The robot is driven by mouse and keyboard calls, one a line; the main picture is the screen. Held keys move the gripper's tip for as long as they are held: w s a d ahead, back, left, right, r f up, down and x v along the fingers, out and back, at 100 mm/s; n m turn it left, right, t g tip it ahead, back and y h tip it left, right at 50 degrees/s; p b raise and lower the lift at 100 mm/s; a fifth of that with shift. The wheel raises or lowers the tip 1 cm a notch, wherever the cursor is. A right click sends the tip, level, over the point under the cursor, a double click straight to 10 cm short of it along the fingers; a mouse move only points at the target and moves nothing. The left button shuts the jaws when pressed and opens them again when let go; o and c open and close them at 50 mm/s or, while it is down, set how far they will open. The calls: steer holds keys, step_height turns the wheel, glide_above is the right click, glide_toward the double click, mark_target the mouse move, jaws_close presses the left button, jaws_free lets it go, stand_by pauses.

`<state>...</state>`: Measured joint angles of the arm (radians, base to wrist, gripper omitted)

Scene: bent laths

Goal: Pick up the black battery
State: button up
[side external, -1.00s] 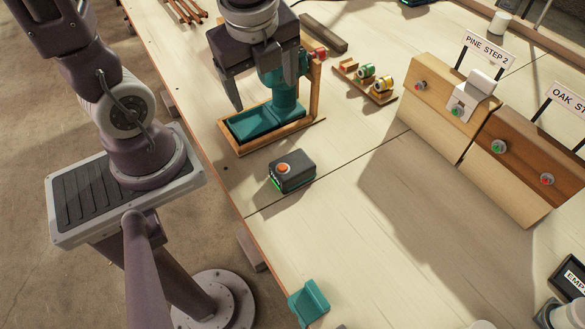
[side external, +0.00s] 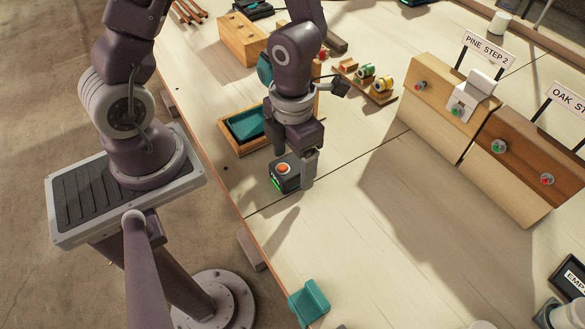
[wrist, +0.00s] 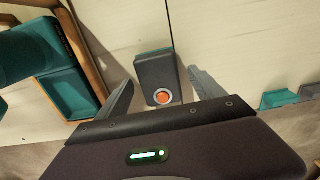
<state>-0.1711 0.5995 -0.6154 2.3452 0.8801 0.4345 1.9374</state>
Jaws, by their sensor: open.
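The black battery (side external: 283,177) is a dark box with an orange round button on top and a green glow on its left side. It stands on the table near the front edge. In the wrist view the battery (wrist: 157,74) lies between my two open fingers, with a gap on each side. My gripper (side external: 300,175) points down over the battery in the side view, and one finger shows just to the right of it. My gripper (wrist: 160,82) holds nothing.
A teal-lined wooden tray (side external: 240,143) stands just behind the battery. A small rack with green and yellow parts (side external: 375,82) and a pine block (side external: 430,95) lie farther back. A teal bracket (side external: 309,302) is at the front edge. The table right of the battery is clear.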

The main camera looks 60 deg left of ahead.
steer(key=shift+c, duration=0.5)
jaws_close()
steer(key=shift+r, duration=0.15)
